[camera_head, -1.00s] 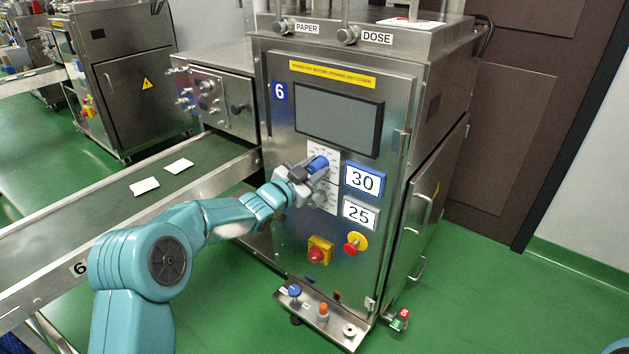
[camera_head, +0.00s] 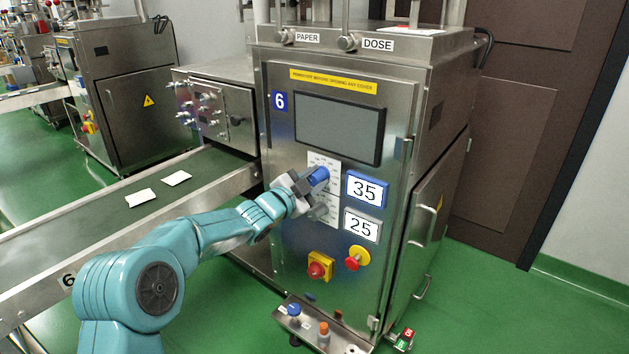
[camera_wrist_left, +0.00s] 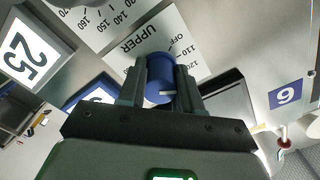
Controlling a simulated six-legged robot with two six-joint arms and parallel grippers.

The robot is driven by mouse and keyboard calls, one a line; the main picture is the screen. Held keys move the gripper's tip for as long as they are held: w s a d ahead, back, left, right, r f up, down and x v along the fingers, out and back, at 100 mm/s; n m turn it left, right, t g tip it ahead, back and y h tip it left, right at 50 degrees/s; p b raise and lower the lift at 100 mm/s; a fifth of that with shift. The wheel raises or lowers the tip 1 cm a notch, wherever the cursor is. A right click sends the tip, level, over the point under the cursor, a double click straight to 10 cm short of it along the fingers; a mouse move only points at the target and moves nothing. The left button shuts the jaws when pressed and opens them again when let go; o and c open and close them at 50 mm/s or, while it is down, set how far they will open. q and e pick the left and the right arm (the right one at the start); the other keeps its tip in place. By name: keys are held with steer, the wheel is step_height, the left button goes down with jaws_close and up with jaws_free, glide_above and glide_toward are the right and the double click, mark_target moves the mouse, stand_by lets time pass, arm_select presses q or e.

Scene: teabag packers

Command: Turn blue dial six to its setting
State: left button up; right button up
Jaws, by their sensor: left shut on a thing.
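The blue dial (camera_head: 319,177) sits on a white scale plate on the front of the steel machine marked 6. In the left wrist view the dial (camera_wrist_left: 159,80) shows between the two fingers, beside the word UPPER, with a white mark on its rim. My left gripper (camera_head: 306,184) is shut on the dial. It also shows in the left wrist view (camera_wrist_left: 160,88). The blue-framed display (camera_head: 365,189) right of the dial reads 35. The setting the dial points to is hidden by the fingers. My right gripper is in neither view.
Below is a grey dial (camera_head: 318,211) with a grey-framed display (camera_head: 361,226) reading 25. A red knob on yellow (camera_head: 320,266) and a red button (camera_head: 353,260) sit lower. A conveyor (camera_head: 110,205) with two teabag packets runs to the left. Green floor is clear at right.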

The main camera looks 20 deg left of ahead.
arm_select(q)
steer(key=shift+f, duration=0.25)
steer(key=o, duration=0.9)
steer(key=shift+o, duration=0.7)
steer(key=shift+r, duration=0.15)
steer(key=shift+a, duration=0.1)
steer(key=p+v, duration=0.1)
steer(key=v, duration=1.5)
steer(key=shift+s+p, duration=0.2)
steer(key=shift+p, duration=0.2)
